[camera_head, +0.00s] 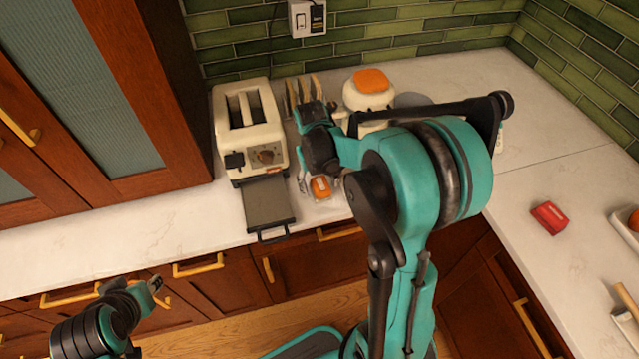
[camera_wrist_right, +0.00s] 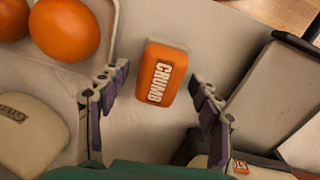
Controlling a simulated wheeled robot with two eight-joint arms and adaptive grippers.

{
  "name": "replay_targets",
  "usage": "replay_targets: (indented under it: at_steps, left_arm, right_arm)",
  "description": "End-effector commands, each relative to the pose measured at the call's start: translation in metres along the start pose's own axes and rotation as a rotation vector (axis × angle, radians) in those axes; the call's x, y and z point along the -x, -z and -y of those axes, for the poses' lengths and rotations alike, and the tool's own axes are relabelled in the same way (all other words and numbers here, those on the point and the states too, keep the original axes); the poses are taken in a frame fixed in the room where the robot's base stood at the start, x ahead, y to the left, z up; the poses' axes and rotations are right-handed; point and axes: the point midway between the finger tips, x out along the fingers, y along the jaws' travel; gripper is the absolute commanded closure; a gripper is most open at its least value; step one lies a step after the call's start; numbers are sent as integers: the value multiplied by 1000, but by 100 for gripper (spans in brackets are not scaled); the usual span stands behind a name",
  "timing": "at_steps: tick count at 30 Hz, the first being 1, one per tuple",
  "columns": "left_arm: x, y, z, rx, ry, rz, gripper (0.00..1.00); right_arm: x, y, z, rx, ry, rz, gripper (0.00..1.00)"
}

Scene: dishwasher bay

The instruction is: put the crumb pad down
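The crumb pad (camera_wrist_right: 160,73) is a small orange block with a pale edge and white "CRUMB" lettering. It lies on the pale counter; in the head view its orange top (camera_head: 320,187) shows just right of the toaster's pulled-out tray. My right gripper (camera_wrist_right: 158,92) is open, with one finger on each side of the pad and a visible gap to both. In the head view the right gripper (camera_head: 319,182) is over the pad, partly hidden by my arm. My left gripper (camera_head: 154,284) is low at the left, away from the counter items; its opening is unclear.
The toaster (camera_head: 250,130) stands at the back left, its dark crumb tray (camera_head: 268,205) at the counter's front edge. A rack (camera_head: 300,92) and a pale jar with an orange lid (camera_head: 370,80) stand behind. A red block (camera_head: 549,217) lies at right. Oranges (camera_wrist_right: 65,28) lie nearby.

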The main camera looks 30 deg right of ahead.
Motion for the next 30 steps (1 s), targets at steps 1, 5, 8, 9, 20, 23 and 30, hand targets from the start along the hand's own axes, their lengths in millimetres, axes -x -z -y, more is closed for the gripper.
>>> replay_targets:
  at_steps: [1,5,8,9,20,23,30]
  left_arm:
    - [0,0,0,0,0,0,70]
    - [0,0,0,0,0,0,70]
    - [3,2,0,0,0,0,70]
    - [4,3,0,0,0,0,70]
    - [24,17,0,0,0,0,70]
    - [28,20,0,0,0,0,70]
    - [32,23,0,0,0,0,70]
  right_arm:
    - [0,0,0,0,0,0,36]
    - [0,0,0,0,0,0,36]
    - [4,0,0,0,0,0,36]
    - [8,0,0,0,0,0,36]
    - [83,0,0,1,0,0,36]
    - [101,-1,0,0,0,0,36]
    - [124,-2,1,2,1,-7,36]
